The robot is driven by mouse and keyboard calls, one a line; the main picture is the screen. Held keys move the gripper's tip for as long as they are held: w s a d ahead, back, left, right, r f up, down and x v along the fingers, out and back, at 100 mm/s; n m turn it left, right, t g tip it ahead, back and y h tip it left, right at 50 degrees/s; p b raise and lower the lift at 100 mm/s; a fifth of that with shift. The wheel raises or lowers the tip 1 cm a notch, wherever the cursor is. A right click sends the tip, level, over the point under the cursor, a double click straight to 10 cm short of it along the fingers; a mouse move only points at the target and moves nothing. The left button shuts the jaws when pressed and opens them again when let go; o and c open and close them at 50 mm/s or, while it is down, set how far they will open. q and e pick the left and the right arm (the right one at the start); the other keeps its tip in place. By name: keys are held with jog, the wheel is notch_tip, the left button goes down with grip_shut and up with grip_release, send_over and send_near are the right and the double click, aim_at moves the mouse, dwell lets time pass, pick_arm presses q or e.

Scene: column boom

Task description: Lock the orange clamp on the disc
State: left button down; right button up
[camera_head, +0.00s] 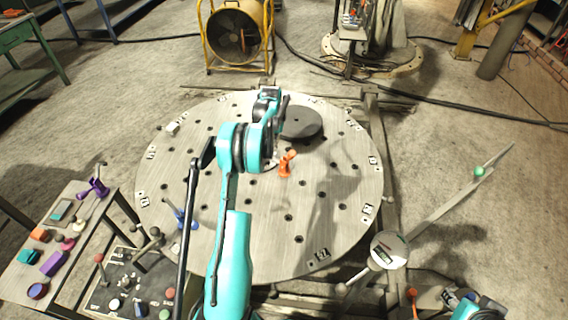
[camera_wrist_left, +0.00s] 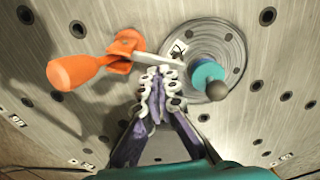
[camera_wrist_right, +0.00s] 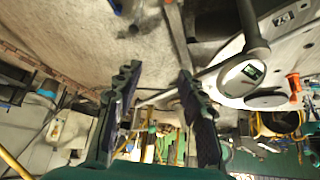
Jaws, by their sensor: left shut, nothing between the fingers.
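The orange clamp (camera_head: 287,163) stands on the round plate in the head view. In the left wrist view its orange handle (camera_wrist_left: 76,70) points left, away from the grey disc (camera_wrist_left: 232,50), and its metal bar reaches right to the disc's near side. I cannot tell whether the bar presses on the disc. A teal piece with a dark ball end (camera_wrist_left: 207,75) shows over the disc. My left gripper (camera_wrist_left: 156,78) is shut and empty, its fingertips close to the bar; contact is unclear. My right gripper (camera_wrist_right: 158,75) is open and empty, away from the clamp.
The round plate (camera_head: 225,225) has many holes and numbered tags. A dark round piece (camera_head: 302,124) lies beyond the clamp. A side table (camera_head: 22,278) with small coloured objects and a control panel (camera_head: 100,290) stand at left. A round gauge (camera_head: 389,250) is at right.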

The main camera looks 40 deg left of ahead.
pick_arm(q)
notch_tip(320, 180, up, 6)
jog(key=p, duration=0.2)
jog(key=shift+p, duration=0.4)
